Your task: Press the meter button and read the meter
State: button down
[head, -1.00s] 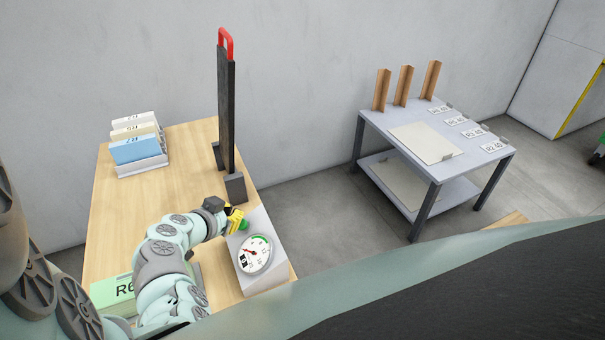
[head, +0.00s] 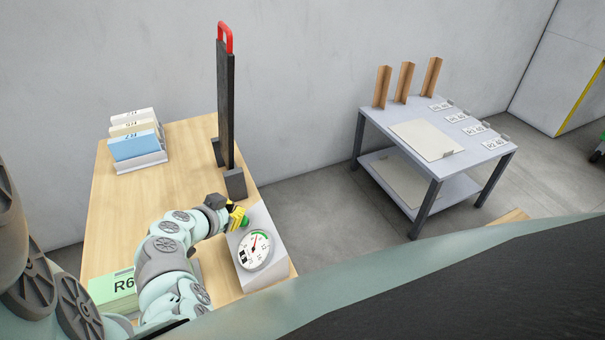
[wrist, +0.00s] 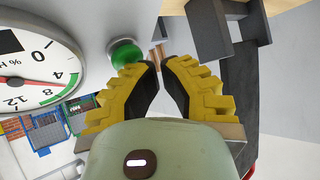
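The meter (head: 254,251) is a round white dial on a light grey box (head: 262,216) at the table's right edge. It also shows in the wrist view (wrist: 25,70), where the red needle points between 4 and 8, near one end of a green arc. The green button (wrist: 125,52) stands on the box beside the dial; in the head view (head: 245,223) it is partly hidden. My gripper (wrist: 161,62) has yellow fingers with black pads. Their tips are close together and hold nothing. They are at the button; I cannot tell whether they touch it.
A dark upright board with a red handle (head: 227,100) stands just behind the meter box. Blue, cream and white packs (head: 134,143) sit in a rack at the back left. A green R6 block (head: 112,290) lies front left. A grey table (head: 470,150) stands apart, right.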

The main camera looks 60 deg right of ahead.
jog(key=shift+r, duration=0.1)
jog(key=shift+w+a+r, duration=0.15)
jog(key=shift+a+r, duration=0.2)
jog(key=shift+r, duration=0.35)
jog(key=r, duration=0.1)
jog(key=w+a+r, duration=0.1)
jog(key=r, duration=0.1)
jog(key=a+r+p, duration=0.1)
jog(key=shift+w+a+r, duration=0.1)
jog(key=shift+w+r, duration=0.05)
jog(key=shift+w, duration=0.05)
dwell(0.3)
dwell(0.5)
